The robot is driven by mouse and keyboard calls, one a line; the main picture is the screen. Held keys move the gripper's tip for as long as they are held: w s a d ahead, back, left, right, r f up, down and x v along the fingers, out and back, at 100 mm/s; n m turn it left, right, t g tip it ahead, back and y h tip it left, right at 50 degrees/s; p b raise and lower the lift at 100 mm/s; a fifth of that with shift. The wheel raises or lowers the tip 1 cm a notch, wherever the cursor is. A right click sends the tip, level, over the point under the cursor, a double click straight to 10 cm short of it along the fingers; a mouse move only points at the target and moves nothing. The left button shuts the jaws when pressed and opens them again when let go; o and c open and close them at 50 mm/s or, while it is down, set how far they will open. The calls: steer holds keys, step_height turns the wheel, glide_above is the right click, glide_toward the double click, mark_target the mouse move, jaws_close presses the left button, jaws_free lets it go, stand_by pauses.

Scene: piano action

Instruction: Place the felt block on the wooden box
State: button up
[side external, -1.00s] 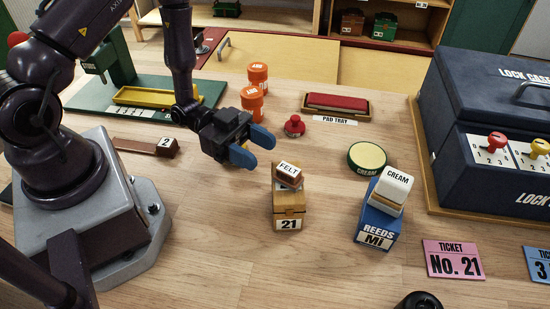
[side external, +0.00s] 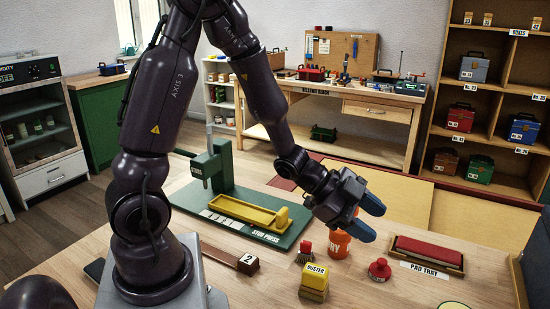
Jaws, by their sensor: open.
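My gripper (side external: 367,217) shows in the side view, raised above the table near the pad tray, its two blue fingers apart and nothing between them. The felt block and the wooden box are not in view now. In the earlier frame, the block labelled FELT rests on top of the wooden box marked 21.
A pad tray (side external: 427,256) with a red pad, a red-knobbed stamp (side external: 380,269), a yellow duster (side external: 315,276), a small red-topped brush (side external: 305,251) and an orange pot (side external: 339,246) stand below my gripper. The green stud press (side external: 222,165) stands behind, left.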

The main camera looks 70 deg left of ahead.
steer(key=a+r+n+y, duration=0.4)
steer(key=a+r+y, duration=0.1)
steer(key=r, duration=0.2)
steer(key=s+d+r+n+g, duration=0.1)
steer(key=s+r+n+g, duration=0.1)
steer(key=s, duration=0.6)
steer(key=s+d+r+n+g+y, duration=0.1)
steer(key=s+r+n+g, duration=0.1)
steer(key=s+r+n, duration=0.3)
steer(key=s, duration=0.4)
steer(key=shift+s+d+r, duration=0.15)
steer(key=shift+s+d, duration=0.1)
steer(key=shift+d, duration=0.15)
